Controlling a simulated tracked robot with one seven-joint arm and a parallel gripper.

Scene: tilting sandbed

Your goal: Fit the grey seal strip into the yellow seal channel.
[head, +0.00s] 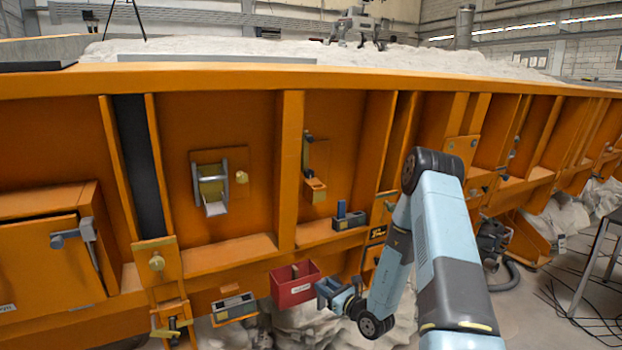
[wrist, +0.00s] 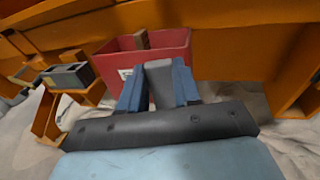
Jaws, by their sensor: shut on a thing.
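My gripper (head: 335,291) is low in front of the orange wall, just right of a red bin. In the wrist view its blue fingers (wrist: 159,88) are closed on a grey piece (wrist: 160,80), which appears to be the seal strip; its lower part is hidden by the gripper. The piece is in front of the red bin from this view. A yellow part inside a grey frame (head: 211,190) is on the left wall panel, well up and left of my gripper; I cannot tell for certain that it is the seal channel.
The red bin (head: 294,286) holds a brown upright piece and also shows in the wrist view (wrist: 118,62). A blue block (head: 344,217) rests on a ledge above. Orange ribs and ledges project from the wall.

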